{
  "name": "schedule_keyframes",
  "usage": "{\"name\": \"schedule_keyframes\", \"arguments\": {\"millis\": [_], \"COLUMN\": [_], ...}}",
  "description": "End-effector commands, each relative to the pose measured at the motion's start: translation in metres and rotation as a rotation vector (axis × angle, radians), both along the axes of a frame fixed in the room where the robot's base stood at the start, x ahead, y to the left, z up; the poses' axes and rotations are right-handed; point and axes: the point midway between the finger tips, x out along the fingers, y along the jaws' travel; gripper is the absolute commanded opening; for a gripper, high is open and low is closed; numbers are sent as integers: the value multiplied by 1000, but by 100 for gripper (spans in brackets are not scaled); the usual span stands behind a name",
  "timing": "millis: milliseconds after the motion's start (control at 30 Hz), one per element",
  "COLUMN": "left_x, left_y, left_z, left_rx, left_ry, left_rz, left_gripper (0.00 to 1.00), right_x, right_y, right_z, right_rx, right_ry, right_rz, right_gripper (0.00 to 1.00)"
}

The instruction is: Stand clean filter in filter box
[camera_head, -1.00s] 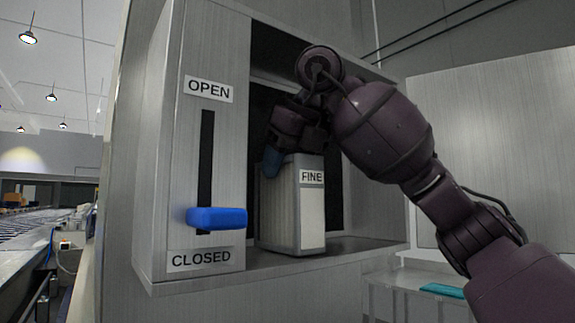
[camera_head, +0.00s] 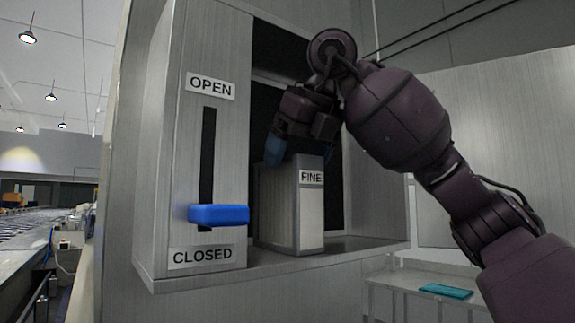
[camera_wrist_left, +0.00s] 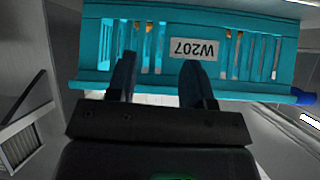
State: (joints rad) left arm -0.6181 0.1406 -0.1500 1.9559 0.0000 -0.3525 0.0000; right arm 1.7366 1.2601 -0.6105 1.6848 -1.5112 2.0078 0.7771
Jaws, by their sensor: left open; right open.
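The filter (camera_head: 311,217), a grey panel block labelled FINE, stands upright on the floor of the metal filter box (camera_head: 290,262). My right gripper (camera_head: 302,150) is open at the filter's top, its blue fingertips to either side of the upper edge. I cannot tell whether they touch it. The blue lever (camera_head: 218,214) on the box front sits low in its slot, by the CLOSED label. My left gripper (camera_wrist_left: 157,65) is open and empty in the left wrist view.
A teal crate (camera_wrist_left: 115,87) labelled W207 lies beyond my left fingers. A low metal table (camera_head: 400,280) with a flat teal thing (camera_head: 446,291) stands at the lower right. A conveyor (camera_head: 25,235) runs along the far left.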

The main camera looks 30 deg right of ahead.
Motion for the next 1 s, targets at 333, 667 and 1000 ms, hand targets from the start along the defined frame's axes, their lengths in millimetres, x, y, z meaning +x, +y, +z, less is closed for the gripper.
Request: {"name": "schedule_keyframes", "arguments": {"millis": [333,667,1000], "left_x": [4,5,3], "left_y": [-1,-1,0], "left_z": [-1,2,-3], "left_rx": [0,0,0], "left_ry": [-12,-15,-5], "left_rz": [-1,-3,-2], "left_gripper": [47,47,47], "right_x": [-68,-97,-98], "right_y": [-6,-8,-8], "right_z": [0,-1,-1], "right_rx": [-2,0,1], "right_ry": [-3,0,0], "right_rz": [-2,-1,-1], "right_gripper": [83,83,83]}}
